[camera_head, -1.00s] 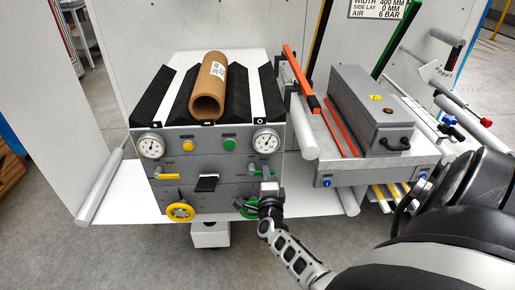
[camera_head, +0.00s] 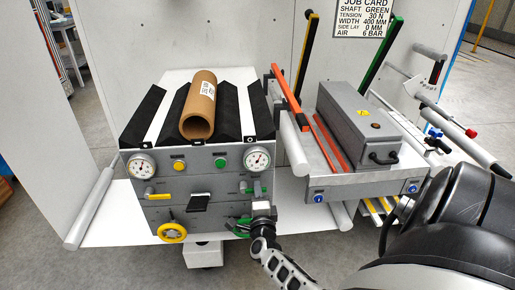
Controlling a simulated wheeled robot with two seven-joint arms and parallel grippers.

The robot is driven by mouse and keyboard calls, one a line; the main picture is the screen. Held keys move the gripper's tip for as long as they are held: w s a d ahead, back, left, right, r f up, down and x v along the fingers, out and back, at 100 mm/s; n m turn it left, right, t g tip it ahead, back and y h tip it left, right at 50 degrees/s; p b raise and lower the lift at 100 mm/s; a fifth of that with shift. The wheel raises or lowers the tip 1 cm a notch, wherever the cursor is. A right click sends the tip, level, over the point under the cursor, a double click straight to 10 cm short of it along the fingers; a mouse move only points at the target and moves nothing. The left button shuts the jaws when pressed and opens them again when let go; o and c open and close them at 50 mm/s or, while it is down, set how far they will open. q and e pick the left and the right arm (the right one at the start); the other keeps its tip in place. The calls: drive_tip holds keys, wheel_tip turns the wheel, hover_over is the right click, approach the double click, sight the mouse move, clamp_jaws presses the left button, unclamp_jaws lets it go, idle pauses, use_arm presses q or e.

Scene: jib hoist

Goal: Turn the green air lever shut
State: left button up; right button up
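The green air lever (camera_head: 254,190) is on the right side of the grey control panel (camera_head: 200,212), below the right gauge. It seems to lie roughly sideways. My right gripper (camera_head: 262,210) is just below it, in front of the panel's lower right part. A green handwheel (camera_head: 238,228) is partly hidden behind this gripper. The gripper is small and seen from behind, so I cannot tell whether its fingers are open or touch the lever. My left gripper is out of view.
A yellow lever (camera_head: 158,196) and a yellow handwheel (camera_head: 172,232) are on the panel's left side. A black flap (camera_head: 199,201) sticks out between them. A brown cardboard tube (camera_head: 198,105) rests above. A table with a grey box (camera_head: 356,120) stands to the right.

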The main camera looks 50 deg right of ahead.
drive_tip(key=p+v, duration=0.3)
drive_tip(key=v, duration=0.8)
drive_tip(key=shift+s+a, duration=0.25)
drive_tip(key=shift+s, duration=0.05)
drive_tip(key=w+a+r+n+t+y, duration=0.1)
drive_tip(key=a+r+n+t+y, duration=0.1)
drive_tip(key=a+n+y, duration=1.1)
drive_tip(key=s+a+n+g+y, duration=0.2)
drive_tip(key=s+a+n+g, duration=0.3)
drive_tip(key=n, duration=1)
drive_tip(key=s+a, duration=0.3)
drive_tip(key=a, duration=0.2)
drive_tip(key=shift+s+r+n, duration=0.3)
drive_tip(key=shift+s, duration=0.1)
drive_tip(key=shift+a, duration=0.15)
